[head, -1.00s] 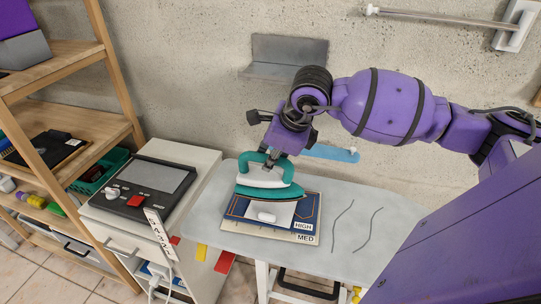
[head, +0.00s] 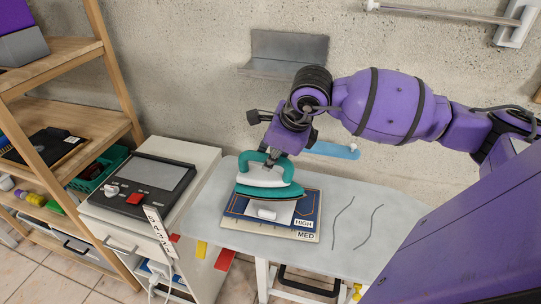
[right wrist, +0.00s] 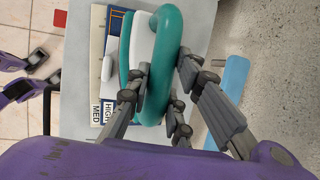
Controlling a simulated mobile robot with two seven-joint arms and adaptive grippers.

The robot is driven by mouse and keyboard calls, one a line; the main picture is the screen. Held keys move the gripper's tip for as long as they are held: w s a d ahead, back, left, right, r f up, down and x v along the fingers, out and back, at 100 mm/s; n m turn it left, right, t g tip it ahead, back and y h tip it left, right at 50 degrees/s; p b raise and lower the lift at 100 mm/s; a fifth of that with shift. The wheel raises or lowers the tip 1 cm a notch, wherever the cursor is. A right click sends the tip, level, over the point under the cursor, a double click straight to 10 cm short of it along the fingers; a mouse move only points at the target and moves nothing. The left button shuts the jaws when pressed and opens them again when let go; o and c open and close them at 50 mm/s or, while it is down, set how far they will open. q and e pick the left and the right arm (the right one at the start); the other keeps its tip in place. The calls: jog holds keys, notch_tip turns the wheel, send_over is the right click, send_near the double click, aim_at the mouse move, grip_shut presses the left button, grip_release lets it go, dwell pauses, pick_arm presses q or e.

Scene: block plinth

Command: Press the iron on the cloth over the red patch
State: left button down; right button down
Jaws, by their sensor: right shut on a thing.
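A teal and white iron (head: 268,192) is at the far side of a stack of labelled mats (head: 240,222) on the grey ironing board (head: 345,190). My right gripper (head: 274,157) is shut on its teal handle. In the right wrist view the grey fingers (right wrist: 160,103) close around the handle of the iron (right wrist: 165,60). A pale cloth (head: 285,213) shows partly from under the iron. I cannot tell whether the sole touches it. No red patch shows on the cloth. A small white roll (head: 267,214) lies in front of the iron.
A white cabinet with a dark control panel (head: 150,183) stands left of the board. A wooden shelf (head: 75,95) is farther left. A grey wall ledge (head: 285,70) and a blue strip (head: 335,150) are behind.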

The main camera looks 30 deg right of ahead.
aim_at(271, 175)
pick_arm(q)
jog(key=shift+w+d+f, duration=0.2)
jog(key=shift+w+d, duration=0.05)
jog(key=shift+d, duration=0.05)
pick_arm(e)
jog(key=shift+f, duration=0.35)
pick_arm(q)
jog(key=shift+f, duration=0.1)
pick_arm(e)
jog(key=shift+f, duration=0.2)
pick_arm(q)
jog(key=shift+s+b, duration=0.1)
jog(key=shift+b, duration=0.2)
pick_arm(e)
jog(key=shift+f, duration=0.1)
jog(key=shift+f, duration=0.55)
pick_arm(q)
jog(key=shift+s+a+f+b, duration=0.15)
jog(key=shift+s+f, duration=0.25)
jog(key=shift+s, duration=0.15)
jog(key=shift+s+a+f+b, duration=0.15)
jog(key=shift+s+f, duration=0.2)
jog(key=shift+s, duration=0.15)
pick_arm(e)
jog(key=shift+f, duration=0.2)
pick_arm(q)
jog(key=shift+f, duration=0.1)
pick_arm(e)
jog(key=shift+f, duration=0.2)
